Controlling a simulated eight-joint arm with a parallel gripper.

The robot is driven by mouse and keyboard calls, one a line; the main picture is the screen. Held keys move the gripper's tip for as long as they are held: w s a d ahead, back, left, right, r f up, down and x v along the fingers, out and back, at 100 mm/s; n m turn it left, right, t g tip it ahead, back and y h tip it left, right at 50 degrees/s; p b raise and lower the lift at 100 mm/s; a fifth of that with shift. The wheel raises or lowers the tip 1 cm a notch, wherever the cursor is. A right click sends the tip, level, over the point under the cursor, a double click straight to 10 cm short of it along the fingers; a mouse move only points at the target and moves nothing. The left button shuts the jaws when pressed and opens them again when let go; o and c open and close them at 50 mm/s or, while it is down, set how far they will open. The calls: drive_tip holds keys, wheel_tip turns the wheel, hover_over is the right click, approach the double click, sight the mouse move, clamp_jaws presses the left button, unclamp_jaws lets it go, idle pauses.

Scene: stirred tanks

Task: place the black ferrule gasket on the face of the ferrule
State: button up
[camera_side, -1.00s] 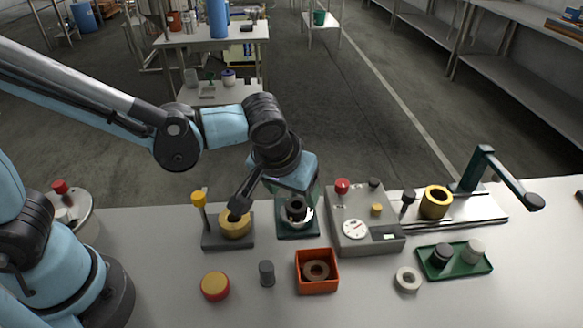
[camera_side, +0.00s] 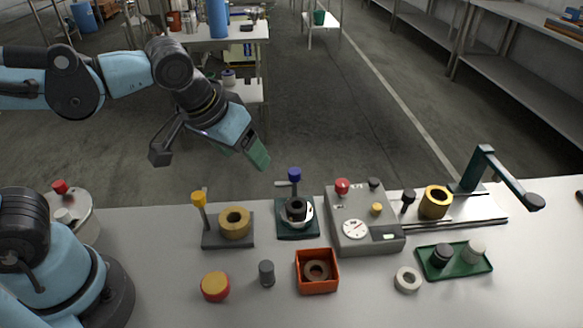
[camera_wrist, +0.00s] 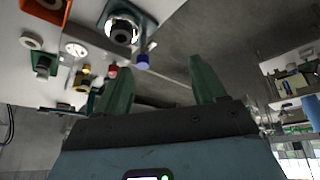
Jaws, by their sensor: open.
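A black ring-shaped piece (camera_side: 296,209), which looks like the gasket, sits on a bright round metal part (camera_side: 308,214), apparently the ferrule. This stands on a dark green base (camera_side: 299,233) with a blue-knobbed post (camera_side: 294,175). The black piece also shows at the top of the wrist view (camera_wrist: 121,32); I cannot tell exactly how it is seated. My gripper (camera_side: 245,153) is up and left of this fixture, clear of it and tilted. In the wrist view its green fingers (camera_wrist: 161,68) are spread with nothing between them.
Left of the fixture is a brass ring on a grey base (camera_side: 213,241) with a yellow-knobbed post. Right is a grey dial box (camera_side: 365,235). In front are an orange bin (camera_side: 317,286) holding a brown ring, a grey cylinder (camera_side: 266,273) and a red-yellow disc (camera_side: 215,286).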

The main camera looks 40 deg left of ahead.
drive_tip(key=s+a+f+m+t, duration=0.1)
drive_tip(key=s+a+t, duration=0.1)
drive_tip(key=a, duration=0.5)
drive_tip(key=shift+s, duration=0.15)
drive_tip(key=shift+a+f, duration=0.1)
idle(0.3)
